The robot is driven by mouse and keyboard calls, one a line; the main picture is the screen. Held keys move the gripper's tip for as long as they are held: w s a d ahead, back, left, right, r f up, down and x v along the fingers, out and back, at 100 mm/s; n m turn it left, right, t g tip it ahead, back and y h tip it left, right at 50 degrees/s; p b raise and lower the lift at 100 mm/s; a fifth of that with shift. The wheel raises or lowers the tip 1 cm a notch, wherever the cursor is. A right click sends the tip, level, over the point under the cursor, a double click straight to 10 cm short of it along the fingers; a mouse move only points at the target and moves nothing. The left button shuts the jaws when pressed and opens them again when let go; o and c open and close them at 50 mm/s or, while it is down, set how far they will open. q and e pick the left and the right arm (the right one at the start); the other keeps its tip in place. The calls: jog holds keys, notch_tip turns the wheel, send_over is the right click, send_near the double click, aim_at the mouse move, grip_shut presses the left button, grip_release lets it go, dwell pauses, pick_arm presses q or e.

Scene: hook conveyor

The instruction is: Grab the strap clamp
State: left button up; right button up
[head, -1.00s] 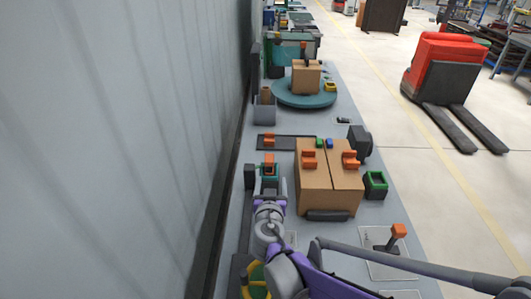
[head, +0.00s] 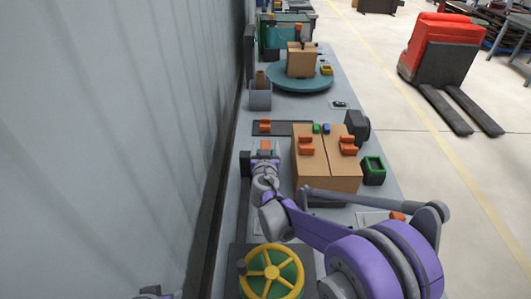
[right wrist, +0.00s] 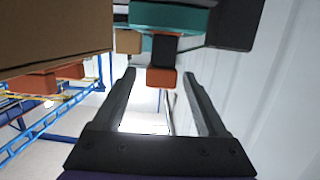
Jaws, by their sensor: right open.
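My right gripper (head: 264,155) reaches forward over the left side of the bench, left of a cardboard box (head: 325,180). In the right wrist view its two fingers (right wrist: 158,74) are open and apart. An orange piece (right wrist: 160,77) with a dark part beside it shows between the fingertips. An orange piece (head: 266,145) also shows at the fingertips in the head view; I take it as the strap clamp, but cannot be certain. Nothing is visibly gripped.
Orange clamp-like pieces (head: 348,146) sit on the box. Another orange piece (head: 265,126) lies on a dark plate beyond my gripper. A green bin (head: 373,168) stands right of the box. A yellow handwheel (head: 272,272) is near. The wall (head: 120,140) runs close on the left.

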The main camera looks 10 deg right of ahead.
jog(key=shift+w+d+f, duration=0.15)
jog(key=shift+w, duration=0.55)
jog(key=shift+s, duration=0.1)
grip_shut()
